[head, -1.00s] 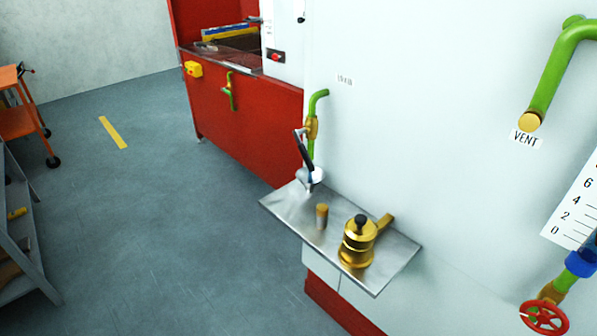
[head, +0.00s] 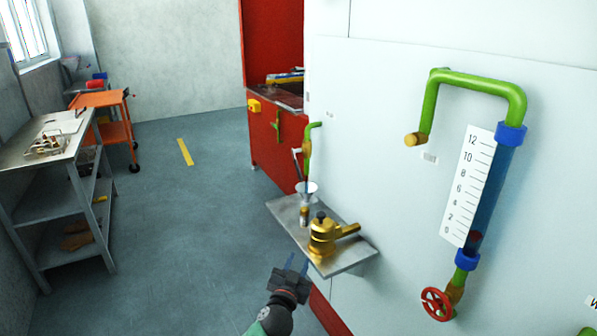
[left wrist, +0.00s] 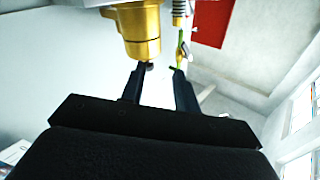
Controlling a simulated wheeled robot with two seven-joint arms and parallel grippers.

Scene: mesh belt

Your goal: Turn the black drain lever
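The dark drain lever (head: 297,163) hangs slanting down from the brass valve (head: 306,147) on a short green pipe (head: 314,127) at the wall. It is small and partly glinting. A white funnel (head: 307,187) is just below it. My left gripper (head: 297,262) is low in front of the metal shelf (head: 350,257), apart from the lever and nearer to me. In the left wrist view its two dark fingers (left wrist: 162,70) stand apart with nothing between them. The green pipe (left wrist: 182,45) shows beyond the fingertips there. My right gripper is not in view.
A brass pot (head: 322,238) with a side handle stands on the shelf near my left gripper and looms close in the left wrist view (left wrist: 138,30). A small brass-topped cylinder (head: 304,216) stands behind it. A red handwheel (head: 437,303) is at right.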

